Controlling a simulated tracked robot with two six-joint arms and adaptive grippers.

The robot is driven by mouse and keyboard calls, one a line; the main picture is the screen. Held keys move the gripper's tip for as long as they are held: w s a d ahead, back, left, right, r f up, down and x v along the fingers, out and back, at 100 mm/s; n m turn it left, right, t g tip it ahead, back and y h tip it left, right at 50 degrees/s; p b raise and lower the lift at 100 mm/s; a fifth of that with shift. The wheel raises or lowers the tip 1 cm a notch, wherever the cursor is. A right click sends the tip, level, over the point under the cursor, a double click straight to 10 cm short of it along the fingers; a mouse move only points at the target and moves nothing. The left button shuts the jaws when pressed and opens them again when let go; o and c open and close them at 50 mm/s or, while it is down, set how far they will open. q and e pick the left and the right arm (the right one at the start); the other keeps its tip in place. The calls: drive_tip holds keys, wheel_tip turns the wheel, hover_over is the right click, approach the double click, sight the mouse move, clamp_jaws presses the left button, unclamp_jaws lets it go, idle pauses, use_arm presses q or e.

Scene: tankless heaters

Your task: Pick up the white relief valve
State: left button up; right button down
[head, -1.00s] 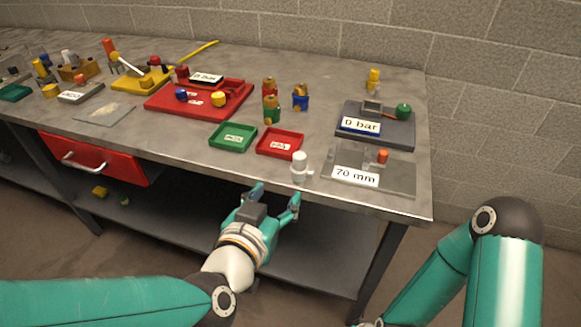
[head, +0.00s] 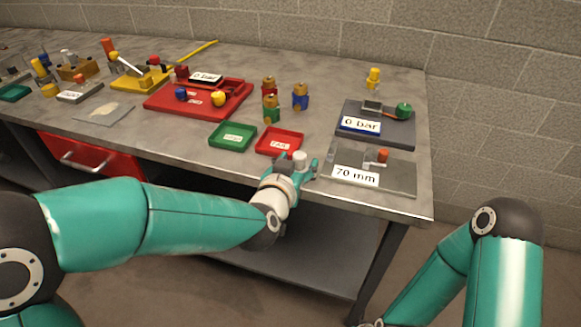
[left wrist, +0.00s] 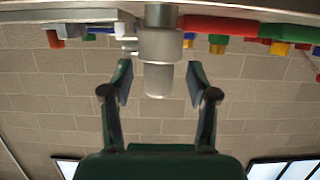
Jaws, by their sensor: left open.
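The white relief valve (head: 300,160) stands upright near the front edge of the workbench, between the red tray and the 70 mm plate. My left gripper (head: 297,169) is at the valve, with its fingers on either side of it. In the left wrist view the valve (left wrist: 160,62) appears upside down, between the two open fingers (left wrist: 160,85), with a gap on each side. The valve's lower part is hidden by my gripper in the head view. My right arm shows at the lower right, but its gripper is not visible.
A red tray (head: 262,143) and a green tray (head: 216,142) lie left of the valve. The 70 mm plate (head: 400,178) with an orange-capped part (head: 383,155) is close on the right. The 0 bar device (head: 395,136) stands behind it. Several colored valves stand further back.

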use_arm(q)
drive_tip(key=shift+x, duration=0.95)
clamp_jaws()
drive_tip(key=shift+r, duration=0.15)
